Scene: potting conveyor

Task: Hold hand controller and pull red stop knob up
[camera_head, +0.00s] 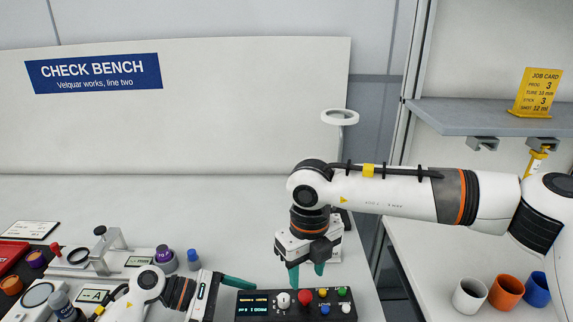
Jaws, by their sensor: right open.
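The hand controller (270,314) is a dark box with a lit display, lying at the bottom of the head view near the bench's front right. The red stop knob (305,297) stands on its top face, beside a white knob (283,300). My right gripper (306,274) points down just above the controller, open, with its green fingertips apart over the knobs. My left gripper (238,283) lies at the controller's left, one green finger pointing right towards its back left corner. Its other finger is hidden, so I cannot tell whether it grips the controller.
Blue, yellow, green and white buttons crowd the controller's right half. Gauges and small coloured parts fill the bench's left. A white ring-topped stand (340,118) is behind my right arm. White, orange and blue cups (507,292) stand at the right.

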